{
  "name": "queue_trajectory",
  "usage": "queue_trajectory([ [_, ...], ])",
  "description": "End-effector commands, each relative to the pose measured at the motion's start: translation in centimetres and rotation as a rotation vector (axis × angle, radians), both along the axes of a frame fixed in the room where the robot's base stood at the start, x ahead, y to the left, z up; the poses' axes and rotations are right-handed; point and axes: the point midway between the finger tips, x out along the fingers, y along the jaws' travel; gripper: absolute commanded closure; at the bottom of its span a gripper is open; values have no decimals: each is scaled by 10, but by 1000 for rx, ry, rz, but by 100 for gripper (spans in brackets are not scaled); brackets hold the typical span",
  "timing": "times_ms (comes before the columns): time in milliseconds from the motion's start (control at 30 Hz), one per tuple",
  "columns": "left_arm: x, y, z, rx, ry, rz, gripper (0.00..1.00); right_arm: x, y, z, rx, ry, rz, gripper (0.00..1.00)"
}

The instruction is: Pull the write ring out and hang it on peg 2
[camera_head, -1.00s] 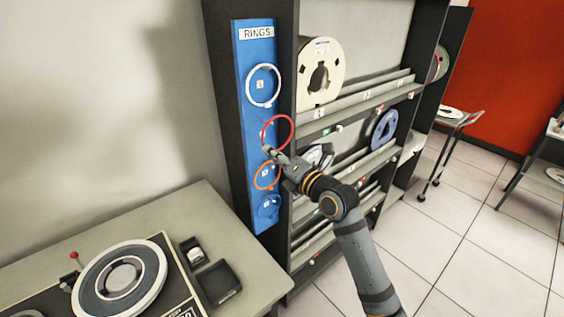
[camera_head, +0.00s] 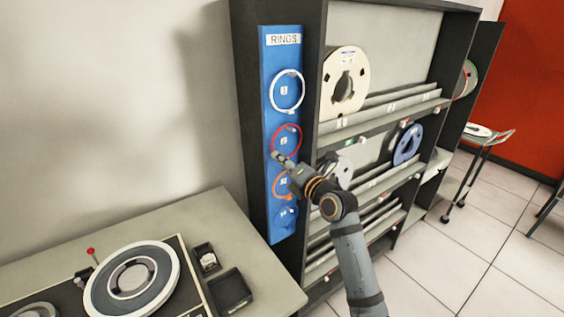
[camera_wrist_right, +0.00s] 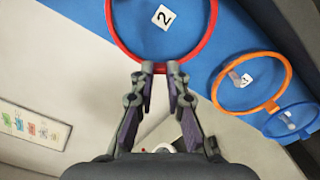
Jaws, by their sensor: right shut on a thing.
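The red write ring (camera_head: 273,143) is in front of the blue RINGS board (camera_head: 268,60), encircling the number 2 label (camera_wrist_right: 164,17). My right gripper (camera_head: 278,157) is shut on the ring's lower rim. In the right wrist view the red ring (camera_wrist_right: 122,42) passes between the fingertips of my right gripper (camera_wrist_right: 160,70). Peg 2 itself is not clearly visible, and I cannot tell whether the ring rests on it. My left gripper is not in view.
A white ring (camera_head: 271,91) hangs above and an orange ring (camera_head: 274,187) below on the board, with a blue ring (camera_wrist_right: 273,127) lowest. A shelf rack with reels (camera_head: 345,66) stands right of the board. A tape unit (camera_head: 132,280) sits on the counter below left.

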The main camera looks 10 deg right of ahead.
Motion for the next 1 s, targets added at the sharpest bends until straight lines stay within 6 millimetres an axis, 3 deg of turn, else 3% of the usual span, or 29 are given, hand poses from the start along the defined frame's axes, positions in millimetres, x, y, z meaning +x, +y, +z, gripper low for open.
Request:
queue_trajectory([
  [167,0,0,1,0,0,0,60,0,0,1,0,0,0,100],
  [200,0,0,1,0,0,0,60,0,0,1,0,0,0,84],
  [400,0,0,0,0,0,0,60,0,0,1,0,0,0,60],
  [600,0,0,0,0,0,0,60,0,0,0,0,0,0,60],
  [700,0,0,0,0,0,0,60,0,0,0,0,0,0,70],
  [1000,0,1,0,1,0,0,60,-2,-1,0,0,1,-1,70],
])
